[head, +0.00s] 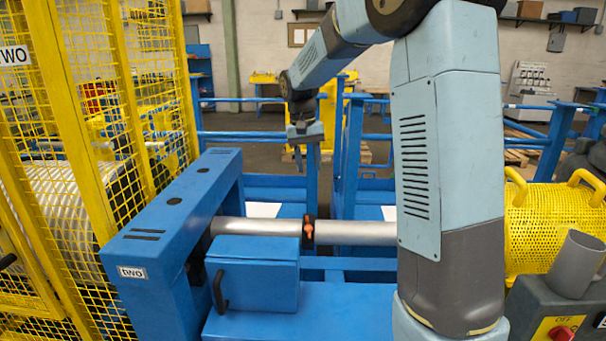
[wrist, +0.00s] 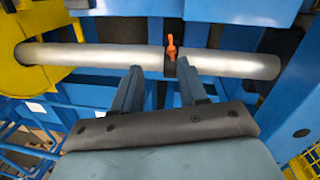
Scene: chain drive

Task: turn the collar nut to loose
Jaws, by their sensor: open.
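The collar nut (head: 308,233) is a dark ring with an orange tab around a silver shaft (head: 355,233). In the wrist view the collar nut (wrist: 169,70) is at top centre, with its orange tab (wrist: 171,46) pointing up in the picture. My gripper (head: 309,150) is above and beyond the shaft in the head view, apart from it. In the wrist view my gripper (wrist: 159,66) is open and empty. The collar nut appears between its fingertips, nearer the right one, which covers part of it. No marking for loose is readable.
A blue frame (head: 170,205) labelled "two" and a blue box (head: 255,275) with a black handle stand at the shaft's left. A yellow mesh guard (head: 555,225) and a control box (head: 560,312) are at right. Yellow mesh fencing (head: 120,90) rises at left. Blue rails run behind the shaft.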

